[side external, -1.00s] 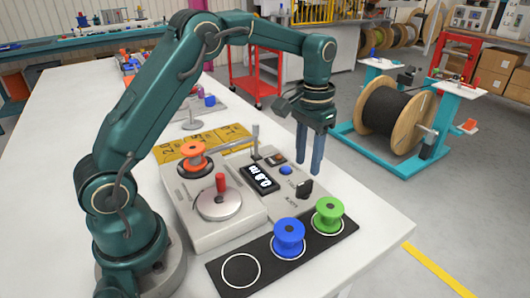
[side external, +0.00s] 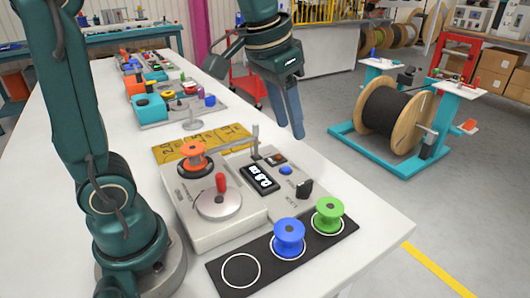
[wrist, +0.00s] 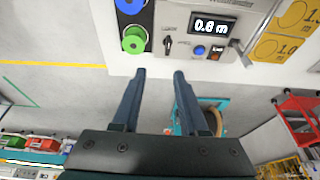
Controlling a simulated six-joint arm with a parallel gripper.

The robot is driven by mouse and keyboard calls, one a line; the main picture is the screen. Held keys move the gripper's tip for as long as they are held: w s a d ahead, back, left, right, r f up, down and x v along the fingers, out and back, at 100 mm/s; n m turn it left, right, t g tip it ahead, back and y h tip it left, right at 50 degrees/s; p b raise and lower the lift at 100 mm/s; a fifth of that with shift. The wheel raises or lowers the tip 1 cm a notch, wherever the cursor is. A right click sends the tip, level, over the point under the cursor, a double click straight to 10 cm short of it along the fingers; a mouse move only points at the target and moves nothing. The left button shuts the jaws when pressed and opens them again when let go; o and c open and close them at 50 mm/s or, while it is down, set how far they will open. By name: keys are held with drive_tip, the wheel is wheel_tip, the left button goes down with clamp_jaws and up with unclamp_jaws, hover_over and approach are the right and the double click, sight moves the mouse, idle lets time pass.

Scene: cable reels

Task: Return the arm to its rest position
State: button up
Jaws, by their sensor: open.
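My gripper (side external: 290,112) hangs in the air above and behind the back right edge of the white table, clear of everything. In the wrist view its two dark blue fingers (wrist: 158,78) are apart with nothing between them. The winding machine (side external: 218,233) stands on the table with an orange reel (side external: 194,155) on its spindle, a red-handled crank and a display reading 0.8 m. A blue reel (side external: 289,236) and a green reel (side external: 329,214) stand upright on the black mat (side external: 322,247), each on a white ring. The mat's left ring is empty.
A yellow measuring board (side external: 232,134) lies behind the machine. Other small devices (side external: 150,108) stand further back on the table (side external: 60,130). A large black cable drum (side external: 388,110) on a teal stand is on the floor at the right. The air around my gripper is free.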

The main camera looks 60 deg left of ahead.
drive_tip(key=s+f+t, duration=0.1)
drive_tip(key=s+f, duration=0.1)
drive_tip(key=s, duration=0.4)
drive_tip(key=s+d+f+t, duration=0.1)
drive_tip(key=s+f, duration=0.1)
drive_tip(key=s, duration=0.4)
drive_tip(key=shift+d+f, duration=0.15)
drive_tip(key=shift+f, duration=0.1)
